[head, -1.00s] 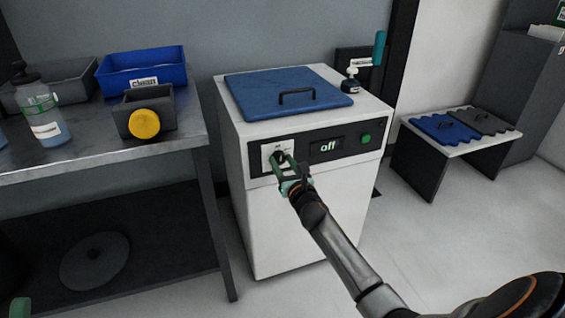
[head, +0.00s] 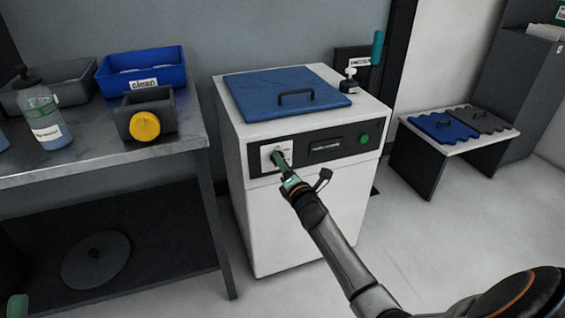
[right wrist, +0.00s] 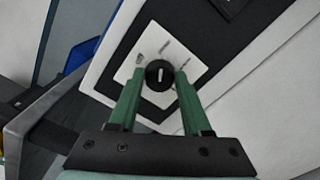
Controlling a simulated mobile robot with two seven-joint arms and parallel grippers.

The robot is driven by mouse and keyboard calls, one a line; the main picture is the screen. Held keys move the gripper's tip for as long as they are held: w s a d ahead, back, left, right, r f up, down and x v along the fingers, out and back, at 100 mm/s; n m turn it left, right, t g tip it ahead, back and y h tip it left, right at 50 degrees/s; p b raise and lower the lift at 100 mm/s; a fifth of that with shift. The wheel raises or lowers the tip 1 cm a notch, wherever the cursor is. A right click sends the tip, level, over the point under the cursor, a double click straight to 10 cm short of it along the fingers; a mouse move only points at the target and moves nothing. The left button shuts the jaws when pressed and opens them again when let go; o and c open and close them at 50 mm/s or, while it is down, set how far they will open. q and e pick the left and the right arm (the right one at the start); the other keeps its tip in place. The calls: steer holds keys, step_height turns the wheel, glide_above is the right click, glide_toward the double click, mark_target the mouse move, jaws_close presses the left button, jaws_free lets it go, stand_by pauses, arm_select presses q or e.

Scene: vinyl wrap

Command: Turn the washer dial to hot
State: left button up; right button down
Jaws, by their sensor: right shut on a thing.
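The white washer (head: 300,215) has a black front panel with a white dial plate (head: 266,153) at its left. In the right wrist view the round black dial (right wrist: 159,73) with a white mark sits between the two green fingers of my right gripper (right wrist: 159,76). My right gripper (head: 278,157) is shut on the dial, which its fingers mostly hide in the head view. The panel display (head: 326,146) shows small text that I cannot read. Only a green tip of what looks like my left gripper (head: 18,306) shows at the bottom left; its jaws cannot be judged.
A blue lid (head: 285,92) with a black handle and a small dark bottle (head: 349,86) are on top of the washer. A green button (head: 364,139) is right of the display. A workbench (head: 110,150) with bins and a bottle stands left; a low bench (head: 455,145) stands right.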

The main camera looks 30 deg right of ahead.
arm_select(q)
steer(key=w+a+f+n+g+y+p, duration=0.2)
steer(key=w+f+n+y+p, duration=0.4)
steer(key=f+y, duration=0.3)
steer(key=shift+w+f+n+g, duration=0.4)
steer(key=shift+w+f+g, duration=0.25)
steer(key=shift+f, duration=0.45)
arm_select(e)
steer(key=shift+a+f+m, duration=0.1)
steer(key=shift+f+m, duration=0.1)
steer(key=shift+m, duration=5.95)
steer(key=shift+a+f+m, duration=0.1)
steer(key=shift+f+m, duration=0.05)
steer(key=shift+m, duration=6)
arm_select(q)
steer(key=shift+s, duration=0.1)
arm_select(e)
steer(key=shift+c, duration=1.8)
jaws_free()
arm_select(q)
steer(key=shift+p, duration=0.3)
